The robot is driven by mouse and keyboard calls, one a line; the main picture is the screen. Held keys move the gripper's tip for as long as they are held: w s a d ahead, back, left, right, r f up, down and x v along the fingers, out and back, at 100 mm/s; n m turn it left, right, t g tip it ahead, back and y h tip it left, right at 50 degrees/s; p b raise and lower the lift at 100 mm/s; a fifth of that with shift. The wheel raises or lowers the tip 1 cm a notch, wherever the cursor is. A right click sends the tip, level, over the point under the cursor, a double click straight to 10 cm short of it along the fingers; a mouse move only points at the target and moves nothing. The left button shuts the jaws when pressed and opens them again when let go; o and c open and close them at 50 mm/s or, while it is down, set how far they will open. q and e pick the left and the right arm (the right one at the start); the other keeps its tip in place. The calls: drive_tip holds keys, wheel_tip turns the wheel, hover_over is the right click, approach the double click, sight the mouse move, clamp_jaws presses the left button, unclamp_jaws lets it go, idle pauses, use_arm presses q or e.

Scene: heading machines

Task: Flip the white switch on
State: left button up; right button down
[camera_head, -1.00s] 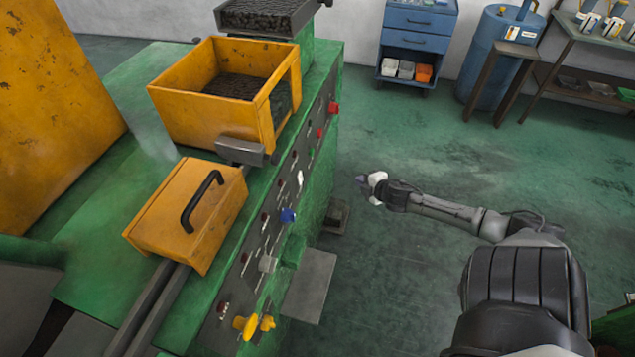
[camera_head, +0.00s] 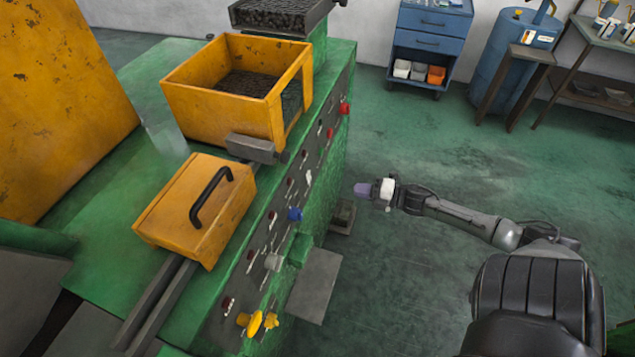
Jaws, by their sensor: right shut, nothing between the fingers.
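The green machine's grey control panel (camera_head: 262,240) runs along its right side. A small white switch (camera_head: 308,178) sits on it, above and right of a blue knob (camera_head: 294,214). A larger off-white knob (camera_head: 273,262) sits lower on the panel. My right gripper (camera_head: 364,189) is shut and empty, pointing left toward the panel. It is to the right of the white switch and apart from the panel, with floor visible behind it. Whether the switch is on or off is too small to tell. My left gripper is not in view.
Red buttons (camera_head: 344,108) and yellow knobs (camera_head: 255,323) also stick out of the panel. An open yellow box (camera_head: 222,107) and a yellow cover with a black handle (camera_head: 182,214) stand on the machine. A blue drawer cabinet (camera_head: 427,42) is at the back.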

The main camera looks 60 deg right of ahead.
sight(310, 181)
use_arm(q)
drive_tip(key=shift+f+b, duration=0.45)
use_arm(e)
drive_tip(key=x, duration=1.4)
